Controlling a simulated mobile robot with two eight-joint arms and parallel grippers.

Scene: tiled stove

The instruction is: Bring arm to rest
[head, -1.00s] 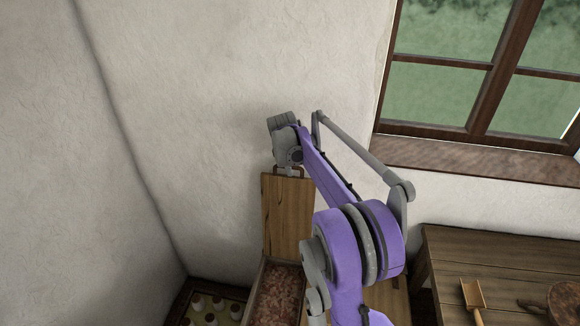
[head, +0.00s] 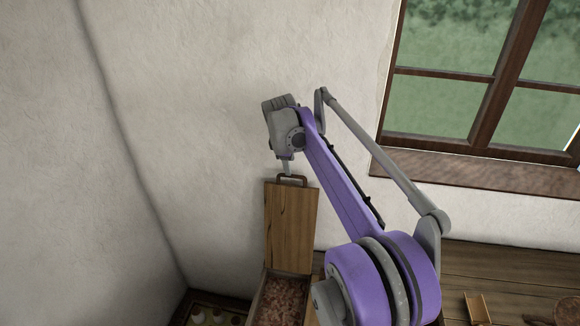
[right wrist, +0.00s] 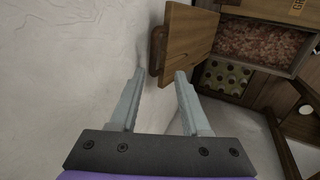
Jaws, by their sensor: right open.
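My right gripper (head: 287,167) is at the top of an upright wooden lid (head: 291,225), close to its brown handle (head: 292,180). In the right wrist view its two fingers (right wrist: 160,74) are spread apart with nothing between them. The handle (right wrist: 157,50) lies just beyond the fingertips there, and the lid (right wrist: 187,42) stands open beside a box of reddish contents (right wrist: 262,47). My purple right arm reaches up from the lower right in the head view. My left gripper is not in view.
A pale wall (head: 190,120) rises close behind the lid. A window (head: 445,105) with a sill is at the right, above a wooden table (head: 490,270). A crate of bottles (head: 215,312) stands left of the box (head: 280,300).

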